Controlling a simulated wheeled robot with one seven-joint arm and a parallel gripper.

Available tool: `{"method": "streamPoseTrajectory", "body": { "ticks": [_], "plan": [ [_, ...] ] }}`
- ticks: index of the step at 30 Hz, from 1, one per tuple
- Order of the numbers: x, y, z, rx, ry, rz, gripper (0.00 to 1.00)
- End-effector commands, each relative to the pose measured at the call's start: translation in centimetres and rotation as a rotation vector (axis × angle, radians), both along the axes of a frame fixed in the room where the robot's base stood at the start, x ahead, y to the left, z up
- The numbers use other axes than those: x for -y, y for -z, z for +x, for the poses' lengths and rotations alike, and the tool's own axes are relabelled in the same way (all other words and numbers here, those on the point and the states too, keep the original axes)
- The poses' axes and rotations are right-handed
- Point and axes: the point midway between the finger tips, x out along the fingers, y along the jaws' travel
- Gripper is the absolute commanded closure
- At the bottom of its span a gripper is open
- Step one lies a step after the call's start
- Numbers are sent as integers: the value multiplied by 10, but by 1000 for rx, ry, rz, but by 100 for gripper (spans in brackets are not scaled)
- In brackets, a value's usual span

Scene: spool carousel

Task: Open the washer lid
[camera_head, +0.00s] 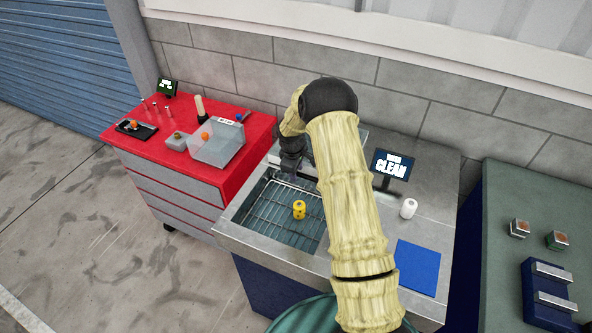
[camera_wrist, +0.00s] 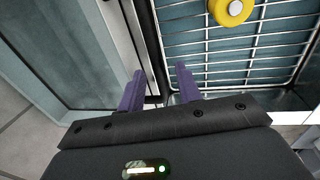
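The washer (camera_head: 262,250) is a steel-topped basin with a wire rack in it, seen in the head view. A yellow spool (camera_head: 299,209) stands on the rack; it also shows in the wrist view (camera_wrist: 231,10). The lid appears raised at the back, a framed clear panel (camera_head: 362,140) mostly hidden by my arm. In the wrist view a framed glassy panel (camera_wrist: 75,45), seemingly this lid, fills the left. My gripper (camera_wrist: 160,82) is open, its purple fingers apart. A pale frame edge and a dark bar run between them; contact cannot be told.
A CLEAN screen (camera_head: 392,165), a white spool (camera_head: 408,208) and a blue mat (camera_head: 418,267) are on the steel top at right. A red cabinet (camera_head: 185,118) with a clear bin (camera_head: 217,145) stands left. A green-topped bench (camera_head: 520,200) stands right.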

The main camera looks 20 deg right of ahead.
Motion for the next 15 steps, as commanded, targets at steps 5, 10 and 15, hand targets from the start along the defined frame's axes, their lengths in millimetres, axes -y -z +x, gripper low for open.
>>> {"method": "streamPoseTrajectory", "body": {
  "ticks": [5,10,15],
  "plan": [
    [1,-1,-1,-1,2,-1,66],
    [0,-15,-2,2,2,-1,66],
    [-4,-41,-6,3,4,-1,66]
  ]
}}
